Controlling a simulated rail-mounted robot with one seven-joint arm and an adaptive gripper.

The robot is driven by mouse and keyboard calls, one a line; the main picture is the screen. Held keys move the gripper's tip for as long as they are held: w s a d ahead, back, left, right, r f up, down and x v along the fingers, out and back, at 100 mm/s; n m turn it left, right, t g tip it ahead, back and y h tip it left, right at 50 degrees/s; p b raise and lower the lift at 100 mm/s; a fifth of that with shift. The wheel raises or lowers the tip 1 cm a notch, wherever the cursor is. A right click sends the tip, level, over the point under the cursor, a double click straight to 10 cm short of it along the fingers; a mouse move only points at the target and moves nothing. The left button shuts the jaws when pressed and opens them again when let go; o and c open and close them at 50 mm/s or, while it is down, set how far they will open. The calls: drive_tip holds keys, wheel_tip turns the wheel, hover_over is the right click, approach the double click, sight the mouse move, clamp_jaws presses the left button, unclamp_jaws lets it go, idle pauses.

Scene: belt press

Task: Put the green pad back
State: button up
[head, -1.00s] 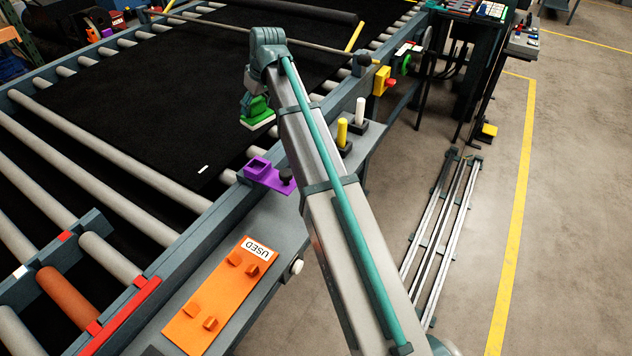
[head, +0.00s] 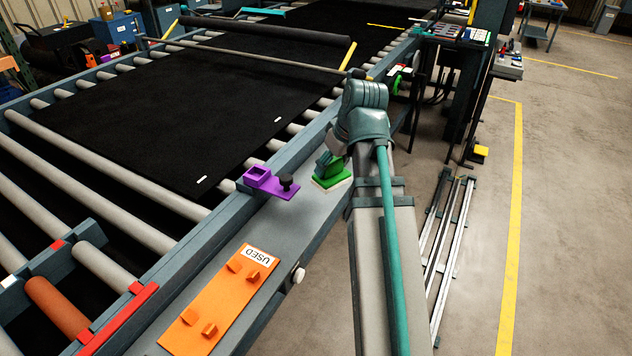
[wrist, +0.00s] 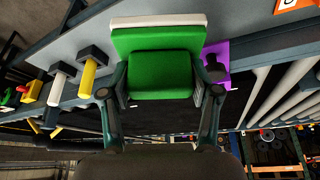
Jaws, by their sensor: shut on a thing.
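My gripper (wrist: 160,92) is shut on the green pad (wrist: 160,50), with one finger on each side of its green block. The pad has a wider green base with a white layer at its far edge. In the head view the green pad (head: 334,178) is over the grey side ledge (head: 255,222), right of the purple holder. I cannot tell whether its white underside touches the ledge. My arm hides part of the gripper there.
The purple holder (head: 268,181) with a black knob sits on the ledge. An orange plate (head: 215,310) labelled USED lies nearer, with several raised clips. A yellow peg (wrist: 90,72) and a white peg (wrist: 60,84) show in the wrist view. A black belt (head: 180,110) covers the rollers.

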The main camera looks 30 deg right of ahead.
drive_tip(key=shift+w+d+f+p, duration=0.5)
drive_tip(key=shift+w+f+p, duration=0.2)
drive_tip(key=shift+w+f, duration=1.15)
drive_tip(key=shift+w+d+f+p, duration=0.6)
drive_tip(key=shift+w+f, duration=0.7)
drive_tip(key=shift+w, duration=1.15)
drive_tip(key=shift+w+d+f+p, duration=0.4)
drive_tip(key=shift+w+f+p, duration=0.35)
drive_tip(key=shift+w+f, duration=1.1)
drive_tip(key=shift+p+x, duration=0.3)
drive_tip(key=shift+x, duration=1.1)
drive_tip(key=shift+s+d+f, duration=0.15)
drive_tip(key=shift+f, duration=0.15)
drive_tip(key=o, duration=1.3)
drive_tip(key=shift+r, duration=0.1)
drive_tip(key=shift+o, duration=0.2)
